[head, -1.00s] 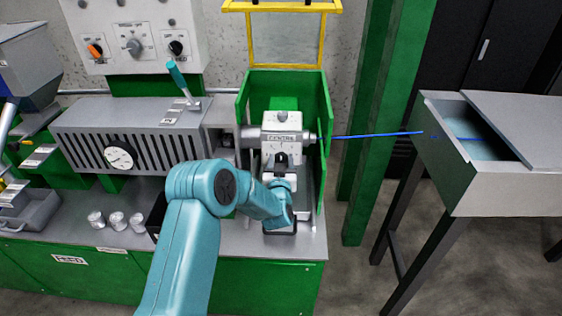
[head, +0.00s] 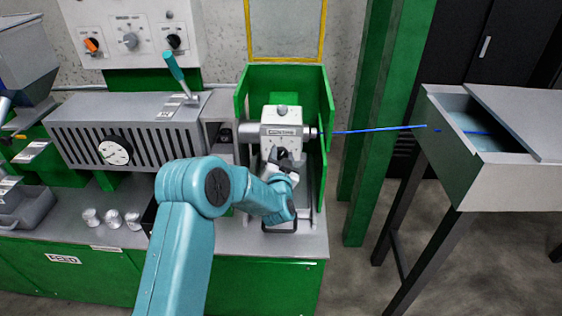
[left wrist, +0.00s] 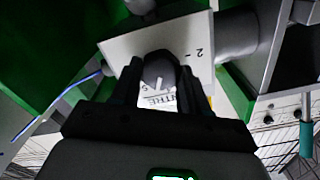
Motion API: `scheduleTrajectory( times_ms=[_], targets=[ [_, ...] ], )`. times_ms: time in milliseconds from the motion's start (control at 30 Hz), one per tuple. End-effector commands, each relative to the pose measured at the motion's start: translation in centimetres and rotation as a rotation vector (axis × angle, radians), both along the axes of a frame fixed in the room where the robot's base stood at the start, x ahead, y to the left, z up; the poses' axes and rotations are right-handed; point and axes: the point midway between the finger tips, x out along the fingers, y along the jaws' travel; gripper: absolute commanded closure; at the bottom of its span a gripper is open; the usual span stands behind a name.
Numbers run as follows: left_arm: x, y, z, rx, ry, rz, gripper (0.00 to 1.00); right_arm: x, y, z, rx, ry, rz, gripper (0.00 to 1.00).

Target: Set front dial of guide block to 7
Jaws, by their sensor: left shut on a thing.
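The guide block (head: 281,117) is a pale grey box with a label across its front, standing inside the green open guard on the bench. The front dial (left wrist: 157,70) is a dark round knob with a light pointer mark, seen in the left wrist view on the block's pale face. My left gripper (left wrist: 158,84) is shut on the dial, one dark finger on each side. In the head view, my left gripper (head: 281,158) reaches the block's front and hides much of the dial. A "2" shows on the face; I cannot read the dial's setting. My right gripper is not in view.
Green guard walls (head: 327,125) stand close on both sides of the block. A blue cable (head: 375,129) runs from the block's right side to a grey trough (head: 492,128).

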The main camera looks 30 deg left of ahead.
Motion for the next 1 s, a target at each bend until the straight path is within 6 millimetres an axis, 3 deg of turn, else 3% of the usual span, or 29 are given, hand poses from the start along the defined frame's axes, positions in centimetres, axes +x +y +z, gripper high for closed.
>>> scheduleTrajectory(
  times_ms=[400, 1000],
  targets=[
    [0.1, -0.1, -0.2, 0.336, 0.205, 0.000, 0.86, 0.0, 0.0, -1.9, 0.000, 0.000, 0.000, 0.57],
    [0.2, -0.2, -0.2, 0.787, 0.481, 0.000, 0.86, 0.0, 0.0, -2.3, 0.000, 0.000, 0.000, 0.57]
  ],
)
